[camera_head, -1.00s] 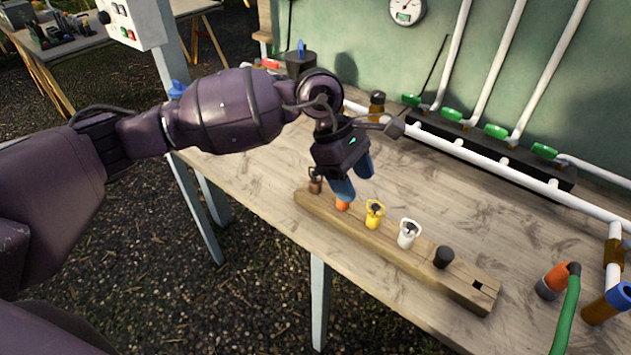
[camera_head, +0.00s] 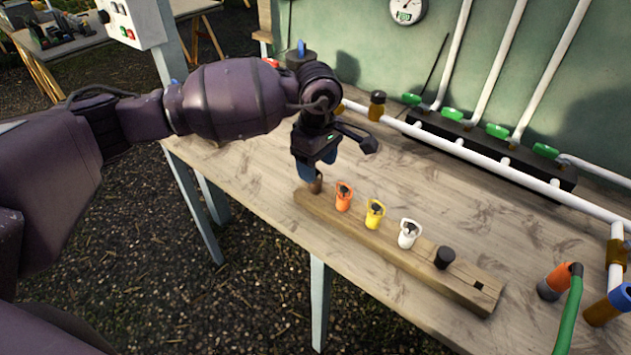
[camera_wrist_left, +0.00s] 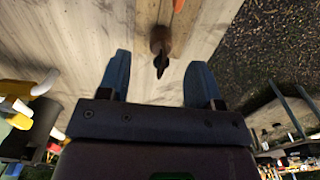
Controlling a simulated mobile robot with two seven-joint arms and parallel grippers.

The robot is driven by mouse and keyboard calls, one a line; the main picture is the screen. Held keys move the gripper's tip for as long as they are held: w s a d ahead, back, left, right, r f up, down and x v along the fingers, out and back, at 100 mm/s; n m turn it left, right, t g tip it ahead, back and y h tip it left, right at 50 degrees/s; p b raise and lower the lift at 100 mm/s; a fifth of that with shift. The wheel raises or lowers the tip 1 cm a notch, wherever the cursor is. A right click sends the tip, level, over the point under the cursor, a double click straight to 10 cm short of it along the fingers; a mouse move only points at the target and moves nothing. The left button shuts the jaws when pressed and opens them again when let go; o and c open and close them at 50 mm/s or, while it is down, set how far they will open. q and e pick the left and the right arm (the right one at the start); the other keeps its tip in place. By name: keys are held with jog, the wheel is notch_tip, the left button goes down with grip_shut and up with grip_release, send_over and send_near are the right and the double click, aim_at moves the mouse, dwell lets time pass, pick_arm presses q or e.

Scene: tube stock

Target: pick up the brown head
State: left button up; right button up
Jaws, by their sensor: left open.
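The brown head (camera_head: 316,182) stands at the left end of the wooden rack (camera_head: 400,262), partly hidden behind my gripper. My left gripper (camera_head: 318,172) is just above it with its blue fingers pointing down. In the left wrist view the brown head (camera_wrist_left: 161,42) shows beyond the fingertips, in line with the gap between them. My left gripper (camera_wrist_left: 157,72) is open and empty there. I cannot tell from the frames whether a finger touches the head. My right gripper is not in view.
The orange head (camera_head: 343,198), yellow head (camera_head: 375,214), white head (camera_head: 409,234) and black head (camera_head: 444,258) stand along the same rack. An orange fitting with a green hose (camera_head: 558,280) lies at the right. White pipes (camera_head: 470,155) run along the back.

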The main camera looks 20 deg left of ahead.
pick_arm(q)
jog(key=f, duration=0.4)
jog(key=shift+a+f, duration=0.2)
jog(key=shift+f, duration=0.2)
jog(key=c, duration=1)
jog(key=shift+r, duration=0.15)
jog(key=shift+r, duration=0.3)
notch_tip(320, 180, up, 19)
jog(key=shift+r+p, duration=0.1)
jog(key=shift+p, duration=0.4)
